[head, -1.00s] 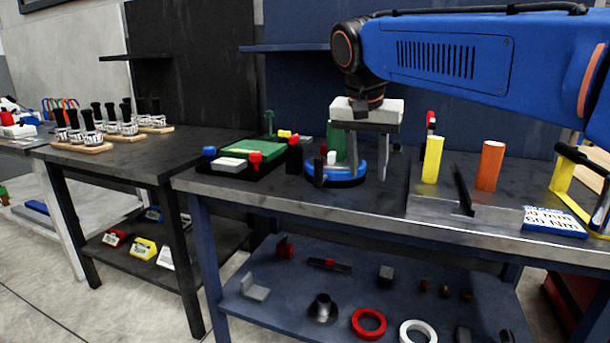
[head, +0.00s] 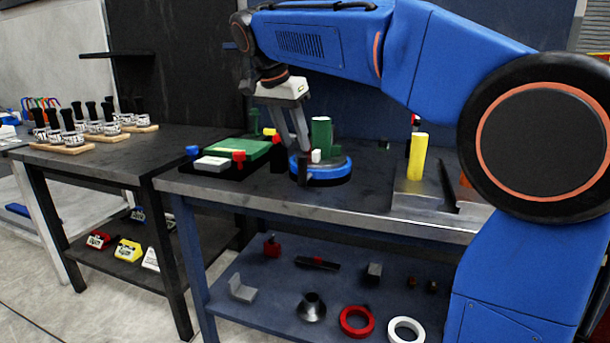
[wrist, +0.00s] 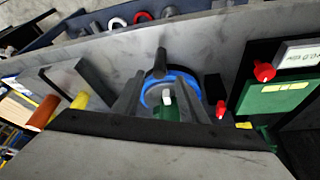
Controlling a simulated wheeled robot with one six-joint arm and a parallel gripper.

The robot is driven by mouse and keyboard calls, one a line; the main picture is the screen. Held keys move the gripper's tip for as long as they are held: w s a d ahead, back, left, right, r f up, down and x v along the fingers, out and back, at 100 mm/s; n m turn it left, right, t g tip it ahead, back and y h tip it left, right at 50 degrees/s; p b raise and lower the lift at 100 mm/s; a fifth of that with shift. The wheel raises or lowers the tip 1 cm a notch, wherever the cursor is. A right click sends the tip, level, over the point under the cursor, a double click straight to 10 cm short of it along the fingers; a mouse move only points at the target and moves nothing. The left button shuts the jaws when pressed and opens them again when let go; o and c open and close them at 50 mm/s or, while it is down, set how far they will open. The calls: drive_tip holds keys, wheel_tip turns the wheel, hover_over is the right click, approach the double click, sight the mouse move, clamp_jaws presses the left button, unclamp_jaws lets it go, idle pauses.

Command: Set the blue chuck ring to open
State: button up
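The blue chuck ring (head: 338,171) lies around the base of a green upright cylinder (head: 322,133) on the blue workbench. A black upright handle (head: 304,170) stands at the ring's front left. In the wrist view the ring (wrist: 187,76) and its black handle (wrist: 160,63) lie beyond my fingertips. A white peg (head: 316,155) stands by the green cylinder. My gripper (head: 299,147) is tilted, with its two fingers apart, above the left part of the ring. In the wrist view my gripper (wrist: 163,82) shows a gap between the fingers. Nothing is visibly held.
A green fixture (head: 238,150) with red and blue knobs stands left of the ring. A yellow cylinder (head: 417,157) stands on a metal plate to the right. A dark block (wrist: 214,88) is close beside the ring in the wrist view. The bench front is clear.

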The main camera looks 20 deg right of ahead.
sight(306, 174)
drive_tip(key=x, duration=1.2)
drive_tip(key=shift+f, duration=0.1)
drive_tip(key=shift+c, duration=0.6)
drive_tip(key=shift+s, duration=0.1)
clamp_jaws()
